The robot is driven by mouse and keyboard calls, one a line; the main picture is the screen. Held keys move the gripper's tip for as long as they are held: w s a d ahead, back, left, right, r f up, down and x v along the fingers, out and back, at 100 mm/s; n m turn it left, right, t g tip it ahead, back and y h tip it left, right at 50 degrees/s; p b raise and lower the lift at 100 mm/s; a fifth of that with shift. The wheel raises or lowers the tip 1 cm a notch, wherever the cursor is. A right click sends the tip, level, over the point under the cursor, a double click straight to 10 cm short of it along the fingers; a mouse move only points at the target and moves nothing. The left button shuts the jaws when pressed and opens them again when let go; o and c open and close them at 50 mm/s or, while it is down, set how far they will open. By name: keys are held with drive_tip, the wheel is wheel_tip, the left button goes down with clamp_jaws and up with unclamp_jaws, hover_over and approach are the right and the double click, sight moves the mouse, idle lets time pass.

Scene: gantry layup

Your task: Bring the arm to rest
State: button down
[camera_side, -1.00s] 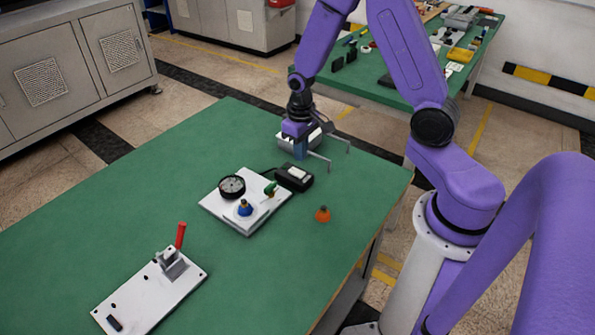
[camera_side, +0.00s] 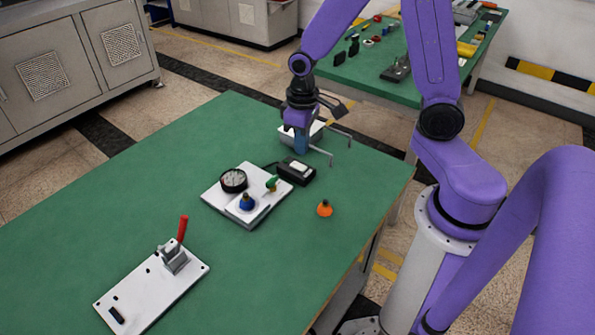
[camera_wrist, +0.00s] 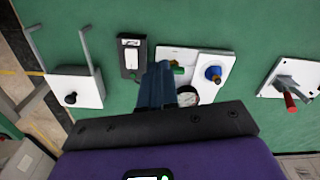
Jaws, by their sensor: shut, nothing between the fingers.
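My gripper (camera_side: 301,146) is in the side view, above the far right part of the green table (camera_side: 110,200), pointing down. Its blue fingers are together with nothing between them. In the wrist view the shut fingers (camera_wrist: 156,86) show in the middle, over the green surface. A white block with a grey metal frame (camera_side: 316,132) is right behind the gripper in the side view. In the wrist view this block (camera_wrist: 75,92) is to the left of the fingers, apart from them in the picture. My arm is bent over the table's right side.
A white plate (camera_side: 222,204) carries a dial gauge (camera_side: 233,180), a blue knob (camera_side: 247,202) and a green part (camera_side: 272,183). The left table area is clear.

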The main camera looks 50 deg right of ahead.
drive_tip(key=s+a+r+n, duration=0.2)
drive_tip(key=s+r+n, duration=0.2)
drive_tip(key=s, duration=0.6)
drive_tip(key=s+a+r+n, duration=0.3)
drive_tip(key=s+r+n, duration=0.2)
drive_tip(key=s, duration=0.5)
drive_tip(key=shift+s+n, duration=0.15)
drive_tip(key=shift+n, duration=0.15)
drive_tip(key=shift+a, duration=0.1)
drive_tip(key=w+d+f+n, duration=0.1)
drive_tip(key=w+f+n, duration=0.15)
drive_tip(key=w, duration=1.05)
drive_tip(key=w+d+f+n, duration=0.3)
drive_tip(key=w+d, duration=0.7)
drive_tip(key=w, duration=0.1)
drive_tip(key=shift+f, duration=0.2)
